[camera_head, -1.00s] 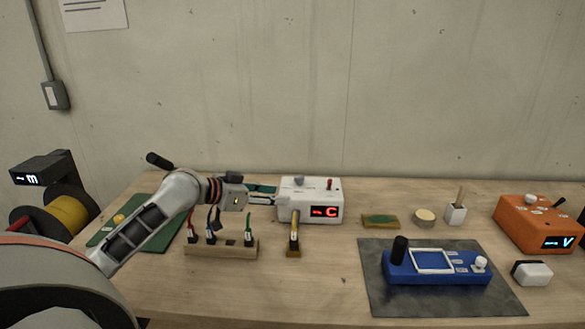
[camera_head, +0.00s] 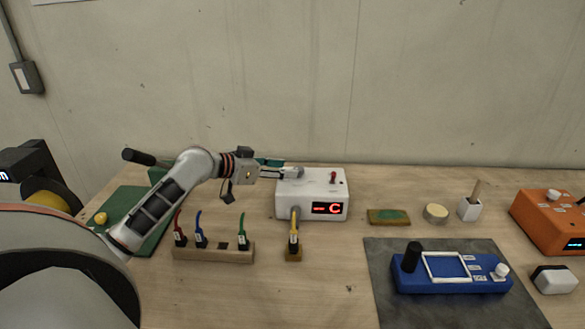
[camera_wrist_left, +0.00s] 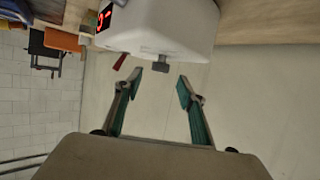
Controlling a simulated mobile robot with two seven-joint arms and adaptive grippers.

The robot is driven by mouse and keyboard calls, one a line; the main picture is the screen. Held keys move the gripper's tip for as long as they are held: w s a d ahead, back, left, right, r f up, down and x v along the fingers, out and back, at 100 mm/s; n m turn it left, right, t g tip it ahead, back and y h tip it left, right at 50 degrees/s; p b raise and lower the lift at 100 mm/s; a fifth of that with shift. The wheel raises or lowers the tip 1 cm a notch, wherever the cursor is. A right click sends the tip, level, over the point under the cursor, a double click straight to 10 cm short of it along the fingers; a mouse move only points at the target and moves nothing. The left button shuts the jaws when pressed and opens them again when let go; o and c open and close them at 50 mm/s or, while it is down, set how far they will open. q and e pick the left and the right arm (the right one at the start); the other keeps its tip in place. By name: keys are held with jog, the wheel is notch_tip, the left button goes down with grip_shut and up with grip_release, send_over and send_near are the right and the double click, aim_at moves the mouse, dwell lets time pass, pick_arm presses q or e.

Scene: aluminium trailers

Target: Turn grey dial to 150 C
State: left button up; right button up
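The white box (camera_head: 311,193) stands on the wooden table. Its red display (camera_head: 327,208) reads "--C". The grey dial (camera_wrist_left: 160,67) sits on the box's top face, beside a red switch (camera_head: 333,177), which also shows in the left wrist view (camera_wrist_left: 119,62). My left gripper (camera_head: 286,172) is at the box's top left edge in the head view, and its fingers partly hide the dial there. In the left wrist view my left gripper (camera_wrist_left: 172,80) is open, with its fingertips on either side of the dial and a gap to it. My right gripper is not in view.
A wooden block with coloured plugs (camera_head: 213,252) and a yellow-cabled plug (camera_head: 293,246) stand in front. A blue device (camera_head: 451,283) lies on a dark mat (camera_head: 392,313) at right. An orange box (camera_head: 548,219) is at far right. The wall is close behind.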

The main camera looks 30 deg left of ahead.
pick_arm(q)
jog(key=shift+x, duration=2.05)
jog(key=c, duration=1.1)
